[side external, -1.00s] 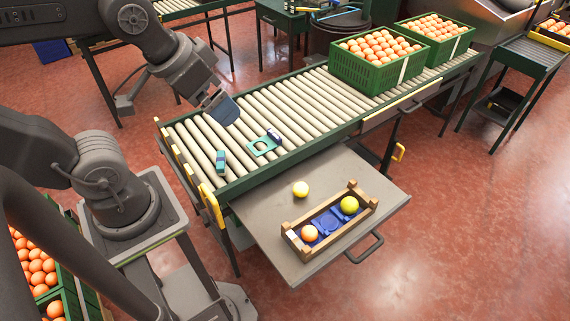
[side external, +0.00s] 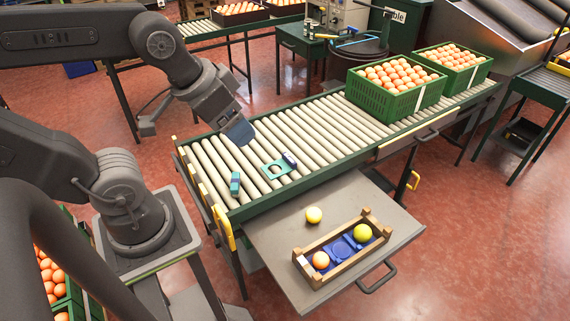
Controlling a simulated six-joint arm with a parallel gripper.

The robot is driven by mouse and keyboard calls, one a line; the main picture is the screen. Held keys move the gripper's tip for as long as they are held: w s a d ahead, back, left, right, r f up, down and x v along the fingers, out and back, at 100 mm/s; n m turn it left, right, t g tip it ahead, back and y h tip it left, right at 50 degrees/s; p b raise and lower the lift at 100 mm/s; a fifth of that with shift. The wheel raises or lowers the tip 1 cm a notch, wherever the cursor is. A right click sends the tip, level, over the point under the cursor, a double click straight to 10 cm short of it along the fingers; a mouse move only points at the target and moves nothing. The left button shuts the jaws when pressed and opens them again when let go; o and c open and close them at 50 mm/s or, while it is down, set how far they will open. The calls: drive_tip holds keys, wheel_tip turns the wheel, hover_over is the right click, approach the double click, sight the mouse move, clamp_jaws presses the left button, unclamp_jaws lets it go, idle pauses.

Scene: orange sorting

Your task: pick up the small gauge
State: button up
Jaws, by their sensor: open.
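A flat teal-green plate with a round hole (side external: 269,170), which looks like the small gauge, lies on the rollers of the conveyor (side external: 318,126) near its front edge. A small dark blue and white object (side external: 290,159) lies at its right end; I cannot tell whether they touch. A teal block (side external: 235,184) stands to the left of the plate, apart from it. My gripper (side external: 240,133) is open, above the rollers, up and to the left of the plate. It points down and holds nothing I can see; its fingers look like one blue-grey shape from here.
A grey pull-out shelf (side external: 270,232) below the conveyor holds a pale yellow ball (side external: 314,215) and a wooden crate (side external: 312,283) with an orange and a yellow-green fruit. Two green crates (side external: 378,98) of oranges stand at the conveyor's far right. The middle rollers are clear.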

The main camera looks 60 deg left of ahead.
drive_tip(key=c, duration=0.4)
drive_tip(key=w+a+n+g, duration=0.1)
drive_tip(key=w+a+n, duration=0.2)
drive_tip(key=w, duration=0.5)
drive_tip(key=w+a+n+g, duration=0.1)
drive_tip(key=w+a+n, duration=0.2)
drive_tip(key=w, duration=0.4)
drive_tip(key=n+g, duration=0.4)
drive_tip(key=n, duration=0.8)
hover_over(291, 159)
wheel_tip(291, 159, down, 31)
drive_tip(key=f, duration=0.8)
drive_tip(key=shift+s+a, duration=0.2)
drive_tip(key=shift+a, duration=0.1)
drive_tip(key=shift+w+d+f, duration=0.1)
drive_tip(key=shift+d+f, duration=0.05)
drive_tip(key=shift+f, duration=1.45)
drive_tip(key=shift+w+d+f, duration=0.1)
drive_tip(key=shift+d+f, duration=0.05)
drive_tip(key=shift+f, duration=1.4)
